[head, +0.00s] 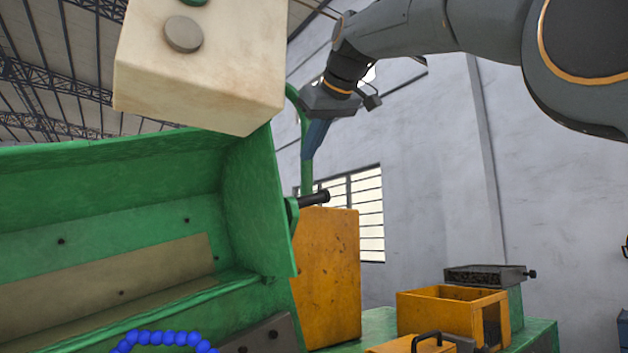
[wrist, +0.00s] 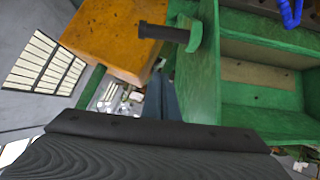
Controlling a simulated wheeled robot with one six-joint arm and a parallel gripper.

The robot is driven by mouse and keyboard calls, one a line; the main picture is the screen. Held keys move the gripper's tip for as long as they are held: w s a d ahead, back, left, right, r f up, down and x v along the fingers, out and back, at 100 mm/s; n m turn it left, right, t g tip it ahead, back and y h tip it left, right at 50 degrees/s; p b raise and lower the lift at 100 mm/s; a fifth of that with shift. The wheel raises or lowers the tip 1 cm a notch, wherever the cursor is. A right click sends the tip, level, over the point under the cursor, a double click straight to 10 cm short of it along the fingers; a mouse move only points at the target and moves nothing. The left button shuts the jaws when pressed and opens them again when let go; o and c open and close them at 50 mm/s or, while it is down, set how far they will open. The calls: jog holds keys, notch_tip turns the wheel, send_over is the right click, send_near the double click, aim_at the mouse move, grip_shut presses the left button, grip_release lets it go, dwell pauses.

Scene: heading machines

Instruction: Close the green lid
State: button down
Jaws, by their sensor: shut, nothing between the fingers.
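The large green hollow housing (head: 110,180), which I take to be the green lid, fills the left of the head view, its inside showing. It also shows at the right of the wrist view (wrist: 262,97). A black bar handle (head: 314,198) sticks out from its right side; the wrist view shows this handle (wrist: 163,32) on a green bracket. My gripper (head: 311,152) points down above the handle in the head view, apart from it. In the wrist view its fingers (wrist: 162,98) are together and empty, beside the housing's side wall. Whether they touch the wall I cannot tell.
A cream control box (head: 200,80) hangs over the housing. An orange block (head: 330,275) stands beside it, with a green pipe (head: 306,150) behind. An open orange box (head: 450,308) is at the lower right. A blue beaded hose (head: 165,338) is below. The right side is open air.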

jog(key=p+x, duration=0.1)
jog(key=x, duration=0.2)
jog(key=d+f+p+x, duration=0.1)
jog(key=x, duration=0.1)
jog(key=p+x, duration=0.1)
jog(key=x, duration=0.2)
jog(key=shift+f, duration=0.45)
jog(key=shift+s+d+f, duration=0.25)
jog(key=shift+d+f, duration=0.05)
jog(key=shift+f, duration=0.15)
jog(key=shift+s+d+f+p, duration=0.15)
jog(key=shift+s+d+p, duration=0.05)
jog(key=shift+p, duration=0.1)
jog(key=shift+f, duration=0.15)
